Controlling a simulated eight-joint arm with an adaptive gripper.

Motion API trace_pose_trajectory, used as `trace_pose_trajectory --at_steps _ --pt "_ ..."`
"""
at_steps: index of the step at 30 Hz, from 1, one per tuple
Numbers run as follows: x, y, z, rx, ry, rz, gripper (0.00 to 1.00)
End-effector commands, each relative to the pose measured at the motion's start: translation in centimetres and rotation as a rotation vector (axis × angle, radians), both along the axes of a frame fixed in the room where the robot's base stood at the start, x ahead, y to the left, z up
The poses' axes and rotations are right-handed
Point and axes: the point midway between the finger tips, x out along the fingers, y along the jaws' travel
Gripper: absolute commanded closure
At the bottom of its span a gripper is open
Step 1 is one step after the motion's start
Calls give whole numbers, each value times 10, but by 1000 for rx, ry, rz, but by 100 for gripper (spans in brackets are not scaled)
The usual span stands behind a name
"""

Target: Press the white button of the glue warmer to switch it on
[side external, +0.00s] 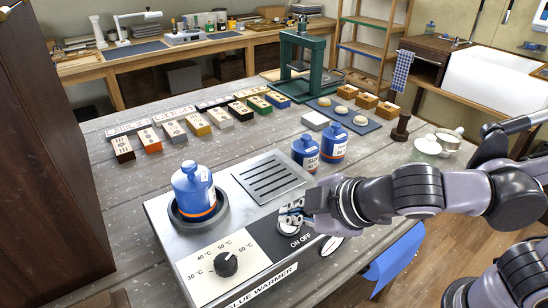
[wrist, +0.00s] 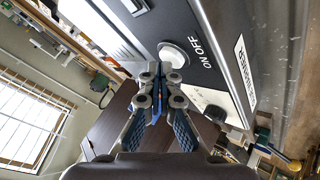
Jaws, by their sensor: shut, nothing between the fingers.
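The glue warmer (side external: 185,250) is a pale metal box on the near part of the grey bench. Its white round button (side external: 289,229) sits on a black panel by the "ON OFF" print, just below my gripper (side external: 290,213) in the side external view. In the wrist view the white button (wrist: 174,54) shows right by the fingertips of my gripper (wrist: 156,74), partly overlapped by them. My gripper is shut and empty. I cannot tell whether the tips touch the button. A black dial (side external: 224,264) with temperature marks is left of the panel.
A blue bottle (side external: 194,190) stands in the warmer's round well. A slotted grille (side external: 270,178) and two more blue bottles (side external: 305,153) (side external: 333,142) are behind my gripper. A blue cloth (side external: 396,255) hangs at the bench's right edge. Coloured blocks (side external: 197,124) line the bench farther back.

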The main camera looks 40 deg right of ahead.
Motion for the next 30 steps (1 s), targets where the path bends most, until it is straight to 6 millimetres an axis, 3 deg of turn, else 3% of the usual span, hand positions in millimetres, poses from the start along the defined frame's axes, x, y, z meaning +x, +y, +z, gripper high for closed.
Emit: trace_pose_trajectory --at_steps 10,30 --pt "0 0 -1 0 0 0 100" --pt "0 0 16 0 0 0 100"
